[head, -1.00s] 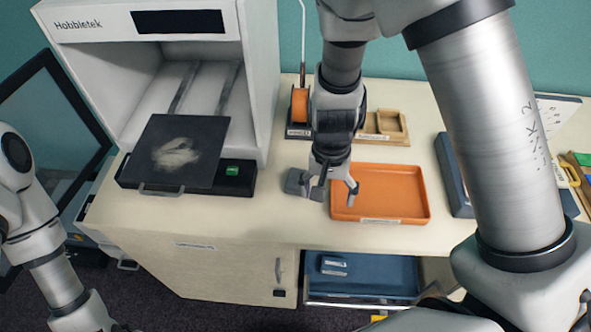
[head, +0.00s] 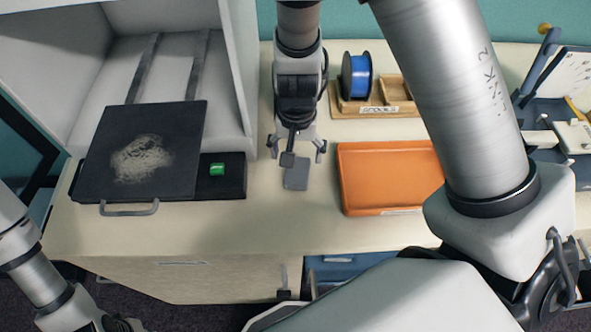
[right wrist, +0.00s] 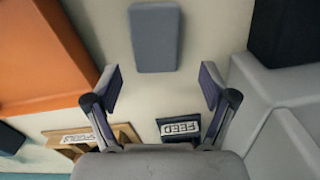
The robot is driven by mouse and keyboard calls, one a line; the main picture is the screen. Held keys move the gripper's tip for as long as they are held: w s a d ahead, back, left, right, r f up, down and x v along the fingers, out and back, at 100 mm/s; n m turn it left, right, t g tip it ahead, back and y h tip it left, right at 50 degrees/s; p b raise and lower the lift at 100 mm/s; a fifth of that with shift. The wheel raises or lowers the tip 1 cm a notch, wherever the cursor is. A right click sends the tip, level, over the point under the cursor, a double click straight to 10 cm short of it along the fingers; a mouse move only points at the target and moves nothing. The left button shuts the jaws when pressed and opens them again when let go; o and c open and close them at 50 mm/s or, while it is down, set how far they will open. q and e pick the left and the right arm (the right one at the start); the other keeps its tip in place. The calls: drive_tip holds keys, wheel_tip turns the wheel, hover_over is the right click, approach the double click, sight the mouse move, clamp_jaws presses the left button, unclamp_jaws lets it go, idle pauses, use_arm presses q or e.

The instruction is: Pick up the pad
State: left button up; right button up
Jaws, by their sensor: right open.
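The pad (head: 296,176) is a small grey rounded block lying on the cream worktop, between the printer and the orange tray. It also shows in the right wrist view (right wrist: 155,38), beyond the fingertips and roughly centred between them. My right gripper (head: 297,152) points down over the worktop, just behind the pad, and partly covers its far end in the head view. Its two fingers are spread and empty in the right wrist view (right wrist: 160,82). My left arm shows at the lower left of the head view, but its gripper is out of frame.
The orange tray (head: 388,205) stands close to the right of the pad. The printer's dark plate (head: 140,180) and black front base (head: 222,190) with a green button are on the left. A blue spool (head: 356,78) on a wooden holder stands behind. Worktop in front is clear.

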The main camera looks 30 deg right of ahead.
sight(298, 164)
drive_tip(key=f, duration=0.3)
drive_tip(key=shift+s+f+b, duration=0.1)
drive_tip(key=shift+s+b, duration=0.3)
drive_tip(key=shift+w, duration=0.2)
drive_tip(key=shift+c, duration=0.3)
drive_tip(key=shift+s, duration=0.15)
drive_tip(key=c, duration=1)
